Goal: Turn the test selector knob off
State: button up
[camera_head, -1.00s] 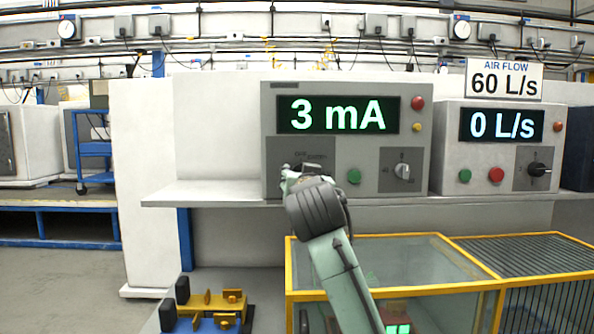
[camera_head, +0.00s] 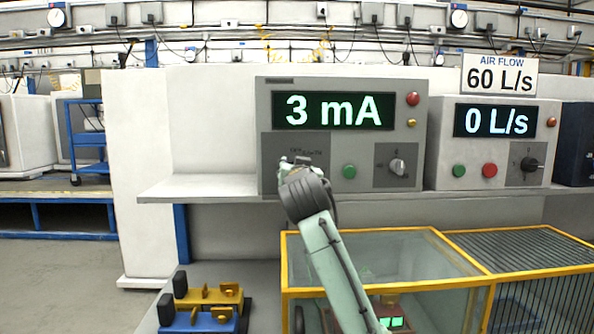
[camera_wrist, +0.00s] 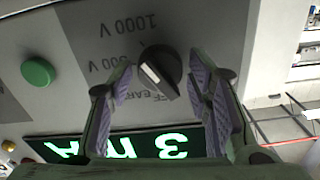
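The black test selector knob (camera_wrist: 159,71) is on a grey panel in the wrist view, with inverted lettering reading 1000 V, 500 V and what seems to be OFF and EARTH. Its bar slants towards the OFF/EARTH lettering; the exact setting is unclear. My gripper (camera_wrist: 162,78) is open, with one finger on each side of the knob and a visible gap to each. In the head view, my gripper (camera_head: 296,164) is in front of the lower left of the grey tester (camera_head: 262,115), which reads 3 mA, and hides the knob there.
A green button (camera_head: 349,171) and a grey rotary knob (camera_head: 398,166) are right of my gripper. The air-flow unit (camera_head: 442,145), reading 0 L/s, stands further right. A yellow-framed clear enclosure (camera_head: 375,262) lies below. The white shelf (camera_head: 205,187) left of the tester is clear.

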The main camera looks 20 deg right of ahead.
jog(key=c, duration=0.8)
